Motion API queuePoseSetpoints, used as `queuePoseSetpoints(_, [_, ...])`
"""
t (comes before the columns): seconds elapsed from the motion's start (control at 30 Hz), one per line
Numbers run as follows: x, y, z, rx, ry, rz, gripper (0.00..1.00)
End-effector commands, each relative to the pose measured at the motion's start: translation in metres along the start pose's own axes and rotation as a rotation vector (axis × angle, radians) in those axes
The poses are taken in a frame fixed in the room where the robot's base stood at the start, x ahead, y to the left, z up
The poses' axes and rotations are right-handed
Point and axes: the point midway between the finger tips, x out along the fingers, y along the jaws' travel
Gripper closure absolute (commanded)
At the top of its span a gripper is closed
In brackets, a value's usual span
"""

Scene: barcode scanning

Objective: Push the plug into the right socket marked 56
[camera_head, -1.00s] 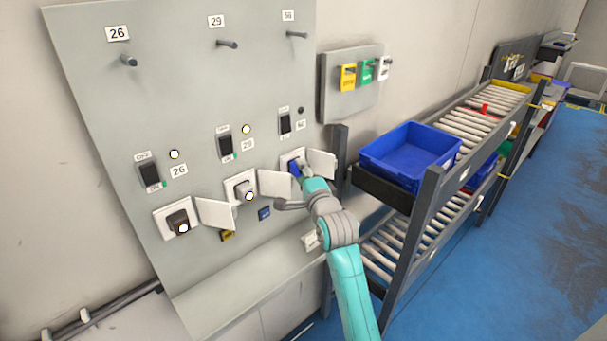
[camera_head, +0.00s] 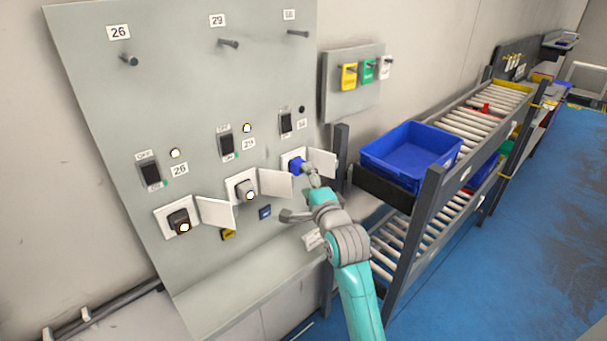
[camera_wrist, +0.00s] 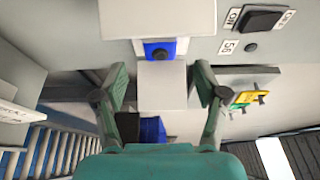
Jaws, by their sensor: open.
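The blue plug (camera_head: 297,166) sits at the right socket (camera_head: 290,155), the one below the right switch. It also shows in the wrist view (camera_wrist: 160,50), up against the white socket plate (camera_wrist: 160,20). Whether it is fully in, I cannot tell. The socket's white cover (camera_head: 322,163) stands open to the right.
A blue bin (camera_head: 400,172) stands on the roller rack (camera_head: 430,190) to the right. A tag board (camera_head: 340,103) hangs above.

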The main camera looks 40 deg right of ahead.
Motion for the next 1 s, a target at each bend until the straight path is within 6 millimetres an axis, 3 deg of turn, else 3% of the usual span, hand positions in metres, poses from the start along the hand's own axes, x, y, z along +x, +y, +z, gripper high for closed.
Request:
queuePoseSetpoints(0.2, [-0.044,0.001,0.000,0.000,0.000,0.001,0.28])
queuePoseSetpoints(0.4, [-0.067,0.000,0.000,0.000,0.000,0.000,0.28])
queuePoseSetpoints(1.0, [-0.073,0.000,0.000,0.000,0.000,0.000,0.28])
